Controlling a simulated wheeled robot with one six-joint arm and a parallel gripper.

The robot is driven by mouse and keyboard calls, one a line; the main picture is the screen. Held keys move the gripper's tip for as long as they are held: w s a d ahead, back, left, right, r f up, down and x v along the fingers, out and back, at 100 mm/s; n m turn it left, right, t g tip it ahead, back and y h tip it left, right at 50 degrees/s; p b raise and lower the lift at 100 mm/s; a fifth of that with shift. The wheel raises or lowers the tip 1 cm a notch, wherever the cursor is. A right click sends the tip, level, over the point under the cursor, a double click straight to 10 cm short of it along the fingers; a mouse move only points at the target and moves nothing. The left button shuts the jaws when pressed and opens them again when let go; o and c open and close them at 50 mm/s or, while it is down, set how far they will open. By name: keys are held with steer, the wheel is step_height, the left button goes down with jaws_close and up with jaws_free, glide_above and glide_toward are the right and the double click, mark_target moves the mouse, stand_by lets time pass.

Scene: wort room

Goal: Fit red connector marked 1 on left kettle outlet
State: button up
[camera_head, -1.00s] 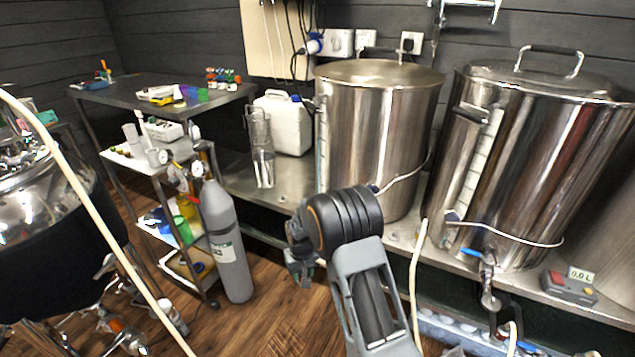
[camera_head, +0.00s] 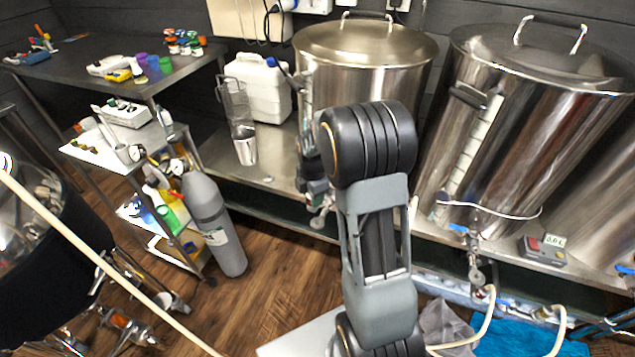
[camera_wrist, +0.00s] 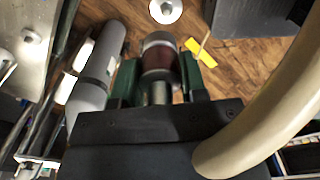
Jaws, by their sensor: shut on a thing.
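My gripper (camera_wrist: 160,85) is shut on a dark red cylinder with silver metal ends, the red connector (camera_wrist: 158,62). No number can be read on it. In the head view my gripper (camera_head: 316,185) shows partly behind my black arm joint, in front of the left kettle's lower left side. A small metal piece shows just below it; I cannot tell whether it is the connector. The left kettle (camera_head: 340,48) is a steel pot with a lid on the bench. Its outlet is hidden behind my arm.
The right kettle (camera_head: 560,110) has a valve with a blue handle (camera_head: 461,229). A white jug (camera_head: 262,88) and a grey gas cylinder (camera_head: 212,220) stand left of the left kettle. A cream hose (camera_wrist: 275,105) crosses the wrist view's right side. A yellow piece (camera_wrist: 200,52) appears over the floor.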

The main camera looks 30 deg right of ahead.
mark_target(317, 209)
steer(key=r+n, duration=0.1)
steer(key=s+d+r+n, duration=0.1)
steer(key=shift+r+n+p, duration=0.2)
steer(key=shift+n+p, duration=0.15)
steer(key=shift+n, duration=0.05)
step_height(317, 209, down, 6)
steer(key=b, duration=0.4)
steer(key=shift+r, duration=0.25)
steer(key=shift+f+b, duration=0.7)
steer(key=shift+f, duration=0.1)
steer(key=shift+f+b, duration=0.8)
steer(key=shift+f, duration=0.5)
steer(key=o, duration=1.1)
